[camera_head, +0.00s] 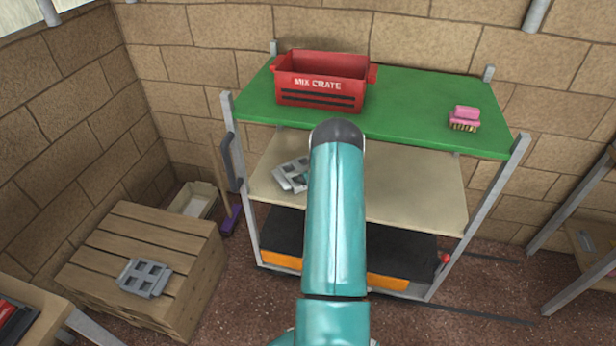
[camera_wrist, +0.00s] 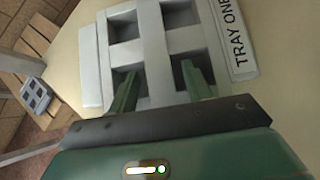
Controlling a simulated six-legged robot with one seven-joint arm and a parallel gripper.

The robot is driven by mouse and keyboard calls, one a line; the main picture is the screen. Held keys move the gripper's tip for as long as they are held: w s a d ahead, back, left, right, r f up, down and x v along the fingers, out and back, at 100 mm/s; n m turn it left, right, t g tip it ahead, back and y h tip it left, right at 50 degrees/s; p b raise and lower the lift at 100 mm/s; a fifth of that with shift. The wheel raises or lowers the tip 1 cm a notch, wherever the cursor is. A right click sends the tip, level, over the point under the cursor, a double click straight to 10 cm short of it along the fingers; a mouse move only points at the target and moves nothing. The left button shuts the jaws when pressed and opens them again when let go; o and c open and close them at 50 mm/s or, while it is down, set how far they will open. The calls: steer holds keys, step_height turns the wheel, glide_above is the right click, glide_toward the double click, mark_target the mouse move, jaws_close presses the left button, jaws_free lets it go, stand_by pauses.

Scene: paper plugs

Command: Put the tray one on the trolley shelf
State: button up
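Tray one (camera_wrist: 243,75) is a light grey tray with square openings, and "TRAY ONE" is printed along its right edge in the wrist view. It appears to lie on the beige middle shelf (camera_head: 425,190) of the trolley. In the head view the tray (camera_head: 289,174) shows at the left of that shelf, its right part hidden by my arm. My gripper (camera_wrist: 158,72) is over the tray, its two green fingers apart on either side of a dividing bar, with visible gaps between fingers and bar. In the head view my arm hides most of the gripper.
The trolley's green top (camera_head: 405,112) carries a red "MIX CRATE" (camera_head: 322,97) and a pink brush (camera_head: 465,117). Another grey tray (camera_head: 145,278) lies on a wooden crate (camera_head: 150,235) at left. A dark lower shelf (camera_head: 285,236) is below. The middle shelf's right side is clear.

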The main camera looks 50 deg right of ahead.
steer(key=shift+s+r, duration=0.2)
steer(key=shift+r, duration=0.25)
steer(key=v, duration=1.1)
